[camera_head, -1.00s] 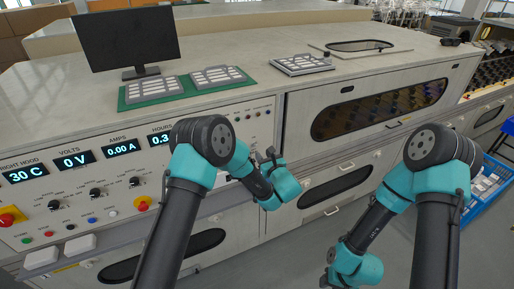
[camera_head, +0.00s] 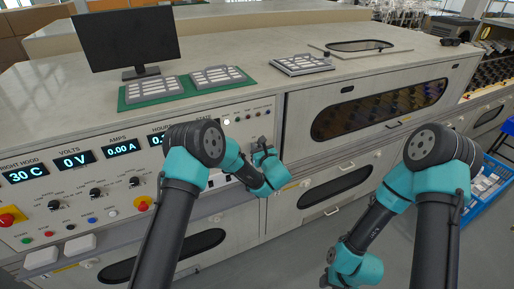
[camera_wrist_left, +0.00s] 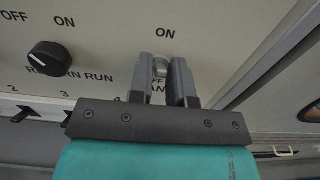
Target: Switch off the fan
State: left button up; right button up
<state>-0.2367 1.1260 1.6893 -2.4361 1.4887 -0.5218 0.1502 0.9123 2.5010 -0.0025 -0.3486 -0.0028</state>
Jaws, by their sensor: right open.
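The fan switch (camera_wrist_left: 160,66) is a small light-grey toggle on the pale panel, under the word ON in the left wrist view. In the head view my left gripper (camera_head: 264,146) is at the right end of the control panel (camera_head: 120,185), and the switch is hidden there. My right gripper (camera_head: 326,281) hangs low by the bottom edge, small and partly cut off, away from the panel.
A black knob (camera_wrist_left: 46,58) marked RUN is left of the switch. Dark levers (camera_wrist_left: 24,114) sit lower left. Right of the panel is an oven door with a dark window (camera_head: 380,110). A monitor (camera_head: 125,40) and trays (camera_head: 218,76) stand on top. A blue crate (camera_head: 490,185) is at right.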

pick_arm(q)
grip_shut()
jog(key=shift+f, duration=0.1)
jog(key=shift+f+t+y, duration=0.25)
jog(key=shift+t+y, duration=0.25)
jog(key=shift+t, duration=0.4)
jog(key=shift+f+t+y, duration=0.2)
jog(key=shift+t+y, duration=0.3)
jog(key=shift+t, duration=0.4)
